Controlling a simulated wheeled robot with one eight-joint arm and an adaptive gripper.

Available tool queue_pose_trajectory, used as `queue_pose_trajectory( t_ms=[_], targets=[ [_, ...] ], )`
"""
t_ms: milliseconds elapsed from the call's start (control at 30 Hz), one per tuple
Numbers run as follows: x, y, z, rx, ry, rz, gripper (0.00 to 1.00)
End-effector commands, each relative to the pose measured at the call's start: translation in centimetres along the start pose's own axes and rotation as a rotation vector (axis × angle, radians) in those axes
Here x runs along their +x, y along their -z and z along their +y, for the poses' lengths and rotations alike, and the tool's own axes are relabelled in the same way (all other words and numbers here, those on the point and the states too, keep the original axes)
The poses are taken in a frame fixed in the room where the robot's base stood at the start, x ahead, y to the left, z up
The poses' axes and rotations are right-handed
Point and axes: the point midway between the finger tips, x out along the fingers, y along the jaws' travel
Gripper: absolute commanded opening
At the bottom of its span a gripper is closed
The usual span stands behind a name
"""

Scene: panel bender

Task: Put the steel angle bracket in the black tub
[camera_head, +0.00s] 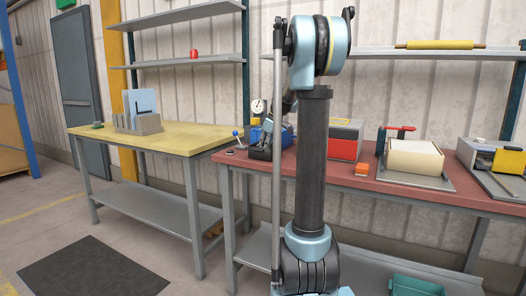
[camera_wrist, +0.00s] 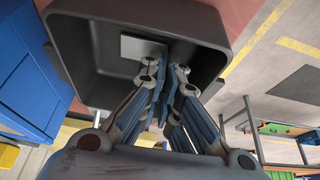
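The black tub (camera_wrist: 88,62) fills the upper part of the wrist view, with its open mouth around my fingertips. The steel angle bracket (camera_wrist: 142,47) shows as a flat pale grey plate inside the tub's outline, at the tips of my fingers. My gripper (camera_wrist: 168,72) has its fingers close together and appears shut on the bracket's edge; the exact contact is partly hidden. I cannot tell whether the bracket touches the tub floor. In the head view, the gripper end is low over the left end of the red bench, and tub and fingers merge in a dark patch.
The red-topped bench (camera_head: 450,193) carries a red-and-grey box (camera_head: 345,140), a white block in a tray (camera_head: 415,158) and a yellow-and-grey machine (camera_head: 500,160). A blue item (camera_head: 254,133) sits close beside my gripper. A wooden-topped table (camera_head: 190,138) stands left.

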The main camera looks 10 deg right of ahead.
Motion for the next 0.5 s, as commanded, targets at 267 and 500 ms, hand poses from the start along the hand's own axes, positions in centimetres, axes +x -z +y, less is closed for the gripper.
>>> queue_pose_trajectory(
  t_ms=[267,500],
  targets=[
    [0.05,-0.07,0.04,0.001,0.0,0.0,0.25],
    [-0.01,-0.06,0.04,0.001,0.0,0.0,0.25]
  ],
)
